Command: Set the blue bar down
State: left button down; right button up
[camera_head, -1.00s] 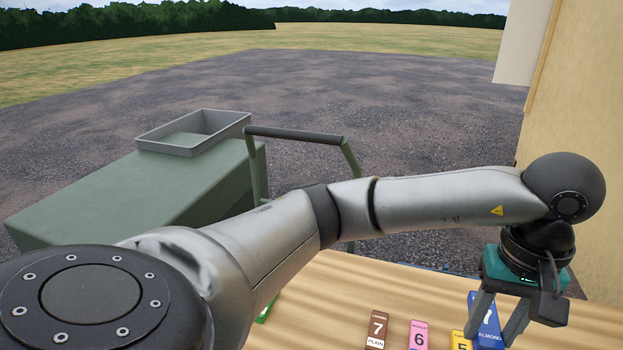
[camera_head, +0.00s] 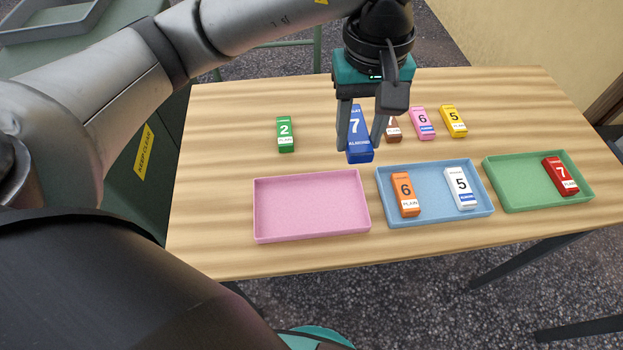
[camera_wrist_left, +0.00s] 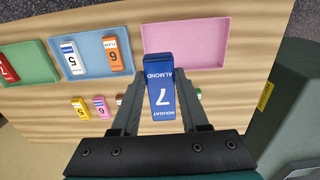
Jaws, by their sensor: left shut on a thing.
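The blue bar (camera_head: 359,138), marked 7 and ALMOND, hangs between the fingers of my left gripper (camera_head: 362,145). In the left wrist view the blue bar (camera_wrist_left: 160,88) lies between both fingers of the gripper (camera_wrist_left: 158,100), which is shut on it. In the head view it shows above the table behind the trays, between the green bar and the brown bar. The pink tray (camera_head: 257,222) is empty. The blue tray (camera_head: 435,211) holds an orange bar (camera_head: 405,190) and a white bar (camera_head: 461,184). The green tray (camera_head: 520,201) holds a red bar (camera_head: 562,175). My right gripper is not in view.
A green bar (camera_head: 286,134) lies left of my gripper. A brown bar (camera_head: 394,134), partly hidden by a finger, a pink bar (camera_head: 424,124) and a yellow bar (camera_head: 453,121) lie to the right. The wooden table (camera_head: 215,150) is bare at its left side.

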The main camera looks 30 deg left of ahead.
aim_at(342, 214)
pick_arm(q)
jog(key=shift+s+a+f, duration=0.15)
jog(key=shift+s+f, duration=0.05)
jog(key=shift+s, duration=0.05)
notch_tip(342, 214, down, 20)
jog(key=b, duration=0.2)
jog(key=shift+w+r+b, duration=0.1)
jog(key=shift+r+b, duration=0.05)
jog(key=shift+b, duration=0.25)
jog(key=shift+c, duration=2.1)
grip_release()
notch_tip(342, 214, up, 12)
jog(key=p, duration=0.1)
